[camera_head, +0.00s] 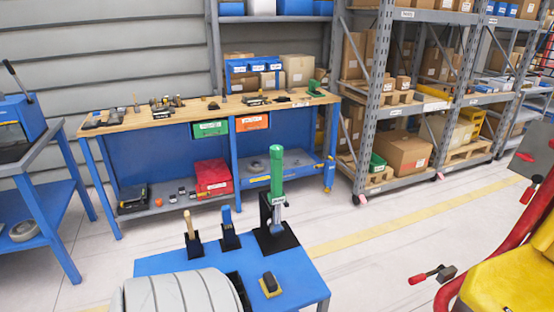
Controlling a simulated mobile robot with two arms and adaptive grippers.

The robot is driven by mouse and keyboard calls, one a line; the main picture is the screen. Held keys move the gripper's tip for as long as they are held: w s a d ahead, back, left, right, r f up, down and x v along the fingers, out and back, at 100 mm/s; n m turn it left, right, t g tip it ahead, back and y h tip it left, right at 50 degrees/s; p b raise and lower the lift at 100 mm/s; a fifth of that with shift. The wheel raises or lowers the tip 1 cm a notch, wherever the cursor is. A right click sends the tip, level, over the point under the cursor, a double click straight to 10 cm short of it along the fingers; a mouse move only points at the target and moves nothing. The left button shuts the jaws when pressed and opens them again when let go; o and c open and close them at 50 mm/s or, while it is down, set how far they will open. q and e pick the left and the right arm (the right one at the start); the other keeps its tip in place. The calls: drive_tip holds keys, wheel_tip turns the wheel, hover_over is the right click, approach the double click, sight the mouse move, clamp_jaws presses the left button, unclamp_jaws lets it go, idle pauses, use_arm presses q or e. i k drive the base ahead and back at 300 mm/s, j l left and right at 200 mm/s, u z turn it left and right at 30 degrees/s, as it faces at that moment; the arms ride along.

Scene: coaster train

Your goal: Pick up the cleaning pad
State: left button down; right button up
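What looks like the cleaning pad (270,285), a small yellow pad with a dark block or grip on top, lies flat on the blue table (310,285) at the bottom centre. It is close to the front right part of the table top, and nothing covers it. Neither of my grippers shows in the head view, so their distance from the pad cannot be told.
On the same table stand a green-topped tool (277,175) in a black holder, two smaller holders with handles, and a large grey ribbed object (180,293). A yellow and red vehicle (515,275) is at right. A workbench (200,115) and shelves stand behind.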

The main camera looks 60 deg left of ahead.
sight(269, 284)
drive_tip(key=u, duration=2)
